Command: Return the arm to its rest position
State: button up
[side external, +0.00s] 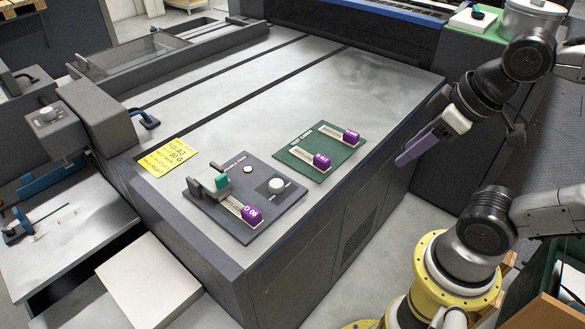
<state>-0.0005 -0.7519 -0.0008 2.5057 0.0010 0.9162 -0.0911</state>
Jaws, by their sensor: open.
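My gripper (402,160) hangs off the right side of the metal worktop (250,95), its purple-grey fingers pointing left and down. It is apart from every object on the worktop, and nothing shows between its fingers. A green mat (290,157) on the worktop bears two purple blocks, one at its far right (351,136) and one nearer (321,160), each at the end of a pale strip. A dark plate (223,216) at the front bears another purple block (251,214) on a strip, and a teal-topped grey device (210,185).
A yellow note (168,157) lies left of the dark plate, which also carries a white knob (276,185). A grey machine housing (95,118) stands at the left. A metal pot (531,18) stands at the back right. The worktop's middle is clear.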

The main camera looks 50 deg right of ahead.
jog(key=shift+w+r+m, duration=0.15)
jog(key=shift+w+m, duration=0.05)
jog(key=shift+m, duration=0.3)
jog(key=shift+o, duration=0.3)
dwell(2.5)
